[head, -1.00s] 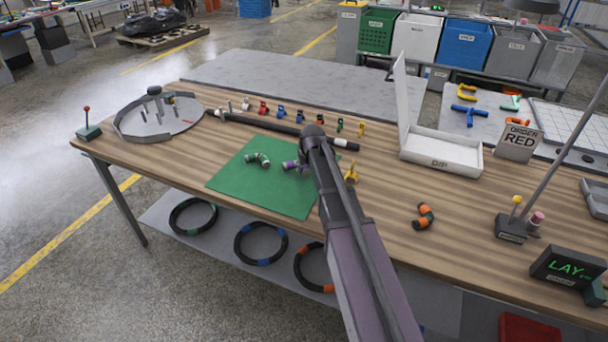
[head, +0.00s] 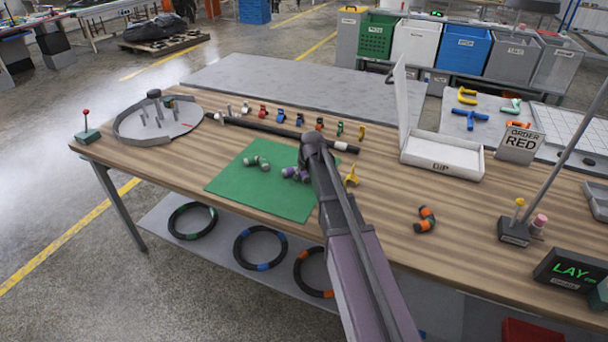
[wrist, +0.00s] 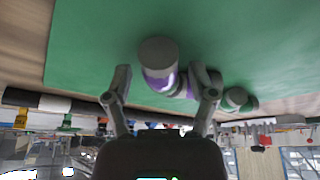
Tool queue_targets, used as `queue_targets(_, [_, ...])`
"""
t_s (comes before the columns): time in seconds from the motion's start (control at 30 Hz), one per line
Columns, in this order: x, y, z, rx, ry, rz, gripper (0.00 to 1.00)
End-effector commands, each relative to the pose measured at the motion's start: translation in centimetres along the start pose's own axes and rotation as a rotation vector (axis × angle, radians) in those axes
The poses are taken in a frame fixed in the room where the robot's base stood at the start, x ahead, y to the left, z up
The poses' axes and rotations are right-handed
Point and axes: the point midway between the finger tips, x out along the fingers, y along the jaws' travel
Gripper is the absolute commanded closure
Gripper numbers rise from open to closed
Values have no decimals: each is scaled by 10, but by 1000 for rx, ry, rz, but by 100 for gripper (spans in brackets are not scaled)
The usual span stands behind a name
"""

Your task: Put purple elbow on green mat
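The purple elbow (head: 290,173), grey with purple bands, is at the right part of the green mat (head: 237,187), and appears to rest on it. My gripper (wrist: 161,72) is right at the elbow, which also shows in the wrist view (wrist: 158,52). Its two fingers stand apart with a gap on the left of the elbow; the right finger overlaps part of it. The head view hides the fingertips behind my arm. A green-banded elbow (head: 257,163) lies on the mat beside it, also seen in the wrist view (wrist: 237,98).
A yellow fitting (head: 352,176) stands just right of my arm. An orange-banded elbow (head: 425,220) lies farther right. A row of small coloured fittings and a black hose (head: 255,125) lie behind the mat. A white box (head: 440,158) stands back right. The mat's front is clear.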

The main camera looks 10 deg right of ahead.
Motion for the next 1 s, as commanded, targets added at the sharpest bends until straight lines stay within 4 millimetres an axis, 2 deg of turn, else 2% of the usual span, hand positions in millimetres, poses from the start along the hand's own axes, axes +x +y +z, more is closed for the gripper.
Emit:
queue_targets(0.47, [-7, 0, -1, 0, 0, 0, 27])
queue_targets(1.0, [-52, 0, -2, 0, 0, 0, 27])
